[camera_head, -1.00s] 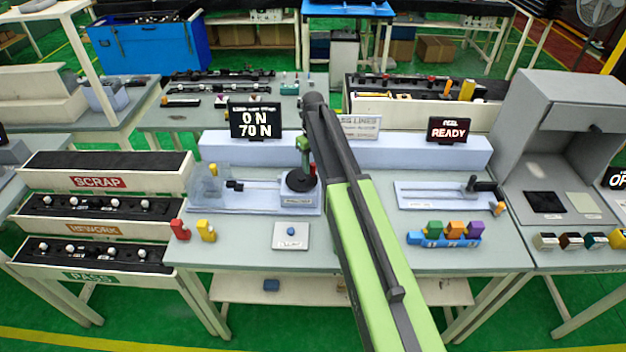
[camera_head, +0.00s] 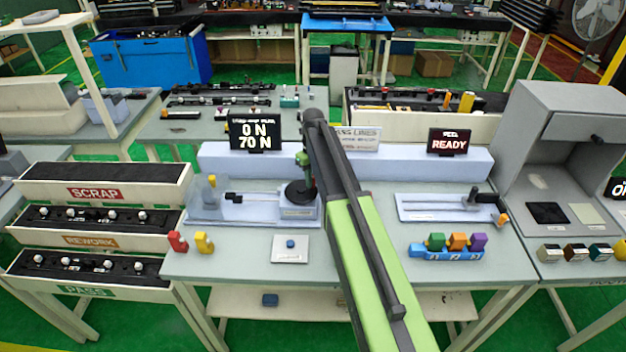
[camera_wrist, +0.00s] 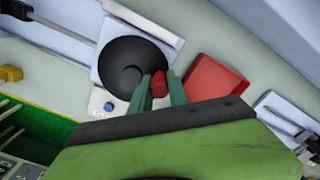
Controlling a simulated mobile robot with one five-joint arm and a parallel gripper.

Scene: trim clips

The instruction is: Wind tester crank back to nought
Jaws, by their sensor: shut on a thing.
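The tester (camera_head: 297,212) is a pale base on the left half of the bench, with a dark round crank wheel (camera_head: 300,193) at its right end. In the wrist view the wheel (camera_wrist: 122,62) is black, with a small red crank knob (camera_wrist: 159,84) at its edge. My gripper (camera_wrist: 160,87) is shut on this knob, one finger on each side. In the head view my gripper (camera_head: 307,178) is at the wheel's right side, and my arm hides the knob. The tester display (camera_head: 255,129) reads 0 N and 70 N.
A clear guard (camera_head: 208,197) stands at the tester's left end. Red (camera_head: 177,241) and yellow (camera_head: 204,242) pieces and a blue button plate (camera_head: 290,249) lie in front. A red tray-like thing (camera_wrist: 218,88) is close beside my gripper. A second fixture (camera_head: 450,207) is at right.

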